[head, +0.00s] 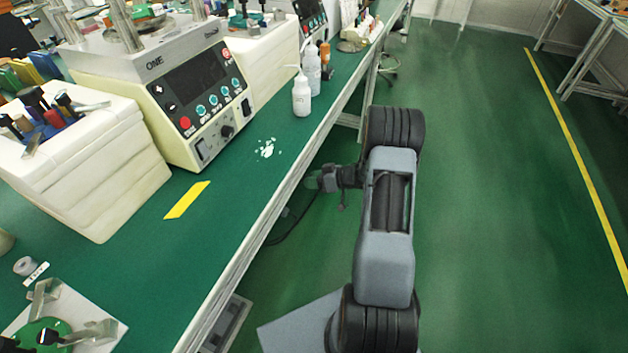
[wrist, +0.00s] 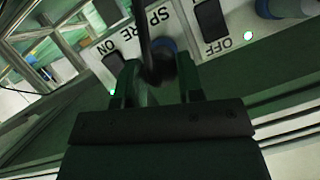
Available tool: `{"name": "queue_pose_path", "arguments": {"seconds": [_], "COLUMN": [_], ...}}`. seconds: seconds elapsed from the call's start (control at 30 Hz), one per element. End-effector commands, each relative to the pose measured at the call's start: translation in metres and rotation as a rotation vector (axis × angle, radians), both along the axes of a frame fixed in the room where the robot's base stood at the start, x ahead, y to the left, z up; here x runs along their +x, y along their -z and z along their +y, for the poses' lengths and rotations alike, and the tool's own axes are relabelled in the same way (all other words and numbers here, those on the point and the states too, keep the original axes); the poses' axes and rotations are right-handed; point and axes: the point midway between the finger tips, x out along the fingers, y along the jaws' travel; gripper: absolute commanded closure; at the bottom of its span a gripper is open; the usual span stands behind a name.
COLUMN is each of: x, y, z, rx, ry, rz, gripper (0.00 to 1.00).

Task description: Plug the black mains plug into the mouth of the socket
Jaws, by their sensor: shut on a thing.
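In the wrist view my gripper (wrist: 156,82) is shut on the black mains plug (wrist: 158,70), whose dark cable runs up the picture. The plug is in front of the socket (wrist: 167,46), a blue ring by the SPARE label on a pale panel. The plug covers most of the ring, and its front end is hidden. I cannot tell whether it is in the mouth or just short of it. In the head view my gripper (head: 318,182) is beside the bench's edge, and the plug and socket cannot be made out there.
The panel has a black rocker switch (wrist: 211,18) by OFF, another by ON, and a second blue socket (wrist: 280,8). A dark cable (head: 293,227) hangs below the gripper. The green bench (head: 240,185) carries machines and bottles. The floor right of my arm is clear.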

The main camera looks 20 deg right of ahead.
Motion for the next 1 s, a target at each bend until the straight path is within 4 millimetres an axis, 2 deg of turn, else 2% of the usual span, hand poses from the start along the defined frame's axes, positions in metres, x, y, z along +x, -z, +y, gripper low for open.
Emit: {"name": "queue_pose_path", "arguments": {"seconds": [0.77, 0.8, 1.0], "x": [0.015, 0.015, 0.015], "y": [0.0, 0.0, 0.0], "z": [0.014, 0.014, 0.014], "rx": [-0.001, -0.001, 0.0], "ry": [-0.002, -0.002, 0.0], "rz": [0.0, 0.0, 0.0], "gripper": [0.89, 0.64, 0.45]}}
